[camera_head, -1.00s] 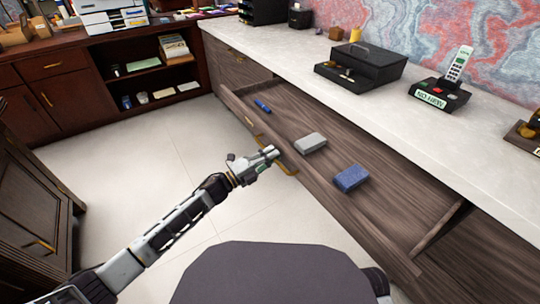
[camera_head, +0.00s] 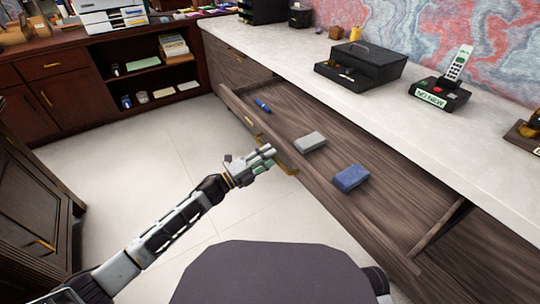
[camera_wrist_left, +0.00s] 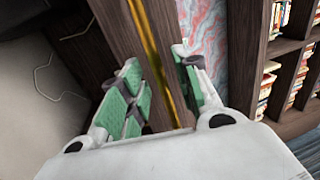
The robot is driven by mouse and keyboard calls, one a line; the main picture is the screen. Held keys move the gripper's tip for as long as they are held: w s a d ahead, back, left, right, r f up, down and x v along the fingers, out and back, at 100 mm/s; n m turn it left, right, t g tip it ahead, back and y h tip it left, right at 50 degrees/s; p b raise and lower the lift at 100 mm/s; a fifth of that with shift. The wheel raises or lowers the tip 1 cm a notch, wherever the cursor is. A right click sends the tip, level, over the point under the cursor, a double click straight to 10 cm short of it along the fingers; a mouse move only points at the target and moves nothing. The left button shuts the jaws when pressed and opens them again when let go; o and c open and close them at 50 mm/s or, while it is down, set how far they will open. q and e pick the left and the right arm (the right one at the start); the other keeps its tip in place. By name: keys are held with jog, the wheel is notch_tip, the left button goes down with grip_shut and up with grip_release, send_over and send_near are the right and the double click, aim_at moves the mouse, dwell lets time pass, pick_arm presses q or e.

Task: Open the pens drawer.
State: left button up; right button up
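The wide wooden drawer (camera_head: 385,205) stands pulled out under the white counter in the head view. A small blue item (camera_head: 262,106), a grey block (camera_head: 310,142) and a blue block (camera_head: 350,178) lie in it. Its gold handle (camera_head: 290,169) is mostly hidden behind my left gripper (camera_head: 267,157), which is at the drawer front. In the left wrist view, my left gripper (camera_wrist_left: 158,88) is open, with green pads apart. The gold handle (camera_wrist_left: 152,45) runs along the wooden front between the fingers; I cannot tell whether they touch it. My right gripper is not in view.
On the counter (camera_head: 300,60) are a black box (camera_head: 362,64) and a phone on its base (camera_head: 446,88). A dark cabinet (camera_head: 35,200) stands at the left, and shelves (camera_head: 150,85) at the back. The pale floor (camera_head: 130,150) between is clear.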

pick_arm(q)
jog(key=v, duration=1.1)
dwell(0.7)
